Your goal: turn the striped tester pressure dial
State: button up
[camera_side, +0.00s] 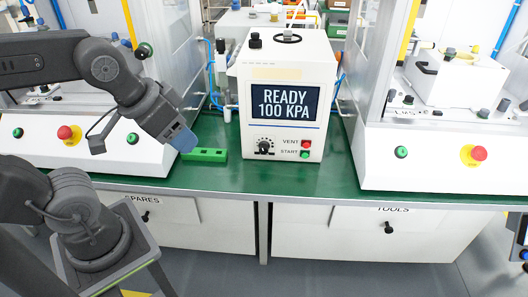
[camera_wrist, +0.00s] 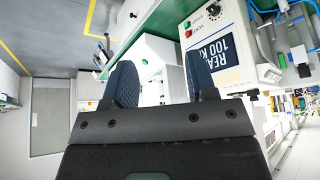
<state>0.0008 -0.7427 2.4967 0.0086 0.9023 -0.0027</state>
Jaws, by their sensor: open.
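The white tester (camera_side: 284,90) stands on the green bench in the middle of the side view. Its screen (camera_side: 285,103) reads READY 100 KPA. The black pressure dial (camera_side: 264,147) is on its lower front, left of the red VENT button (camera_side: 305,144) and green START button (camera_side: 305,154). My gripper (camera_side: 183,140) is left of the dial and apart from it, above a green block. In the wrist view my gripper (camera_wrist: 159,62) is open, with nothing visible between its fingers. The tester (camera_wrist: 229,20) appears turned sideways at upper right there, with the dial (camera_wrist: 214,11) near the top edge.
A green block (camera_side: 205,155) lies on the bench near my gripper. White machines with red and green buttons flank the tester at left (camera_side: 92,146) and right (camera_side: 432,155). Clear green bench (camera_side: 240,180) lies in front of the tester. Drawers (camera_side: 345,232) are below.

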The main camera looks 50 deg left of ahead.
jog(key=shift+o, duration=1.4)
jog(key=w+a+f+m+g+y, duration=0.3)
jog(key=w+a+f+g+y, duration=0.2)
jog(key=w+a+f+y, duration=0.2)
jog(key=shift+w+a+f, duration=0.6)
jog(key=shift+w+a, duration=0.05)
jog(key=shift+a, duration=0.1)
jog(key=w+a+f+m+y, duration=0.4)
jog(key=w+f+y, duration=0.2)
jog(key=w+f, duration=0.15)
jog(key=m+t, duration=1.1)
jog(key=t, duration=0.1)
send_near(263, 151)
jog(key=v, duration=0.2)
jog(key=shift+s+d+r, duration=0.1)
jog(key=shift+s+d, duration=0.1)
jog(key=shift+w+a, duration=0.1)
jog(key=shift+w, duration=0.05)
jog(key=x, duration=1.3)
jog(key=shift+w+a, duration=0.1)
jog(key=shift+w, duration=0.05)
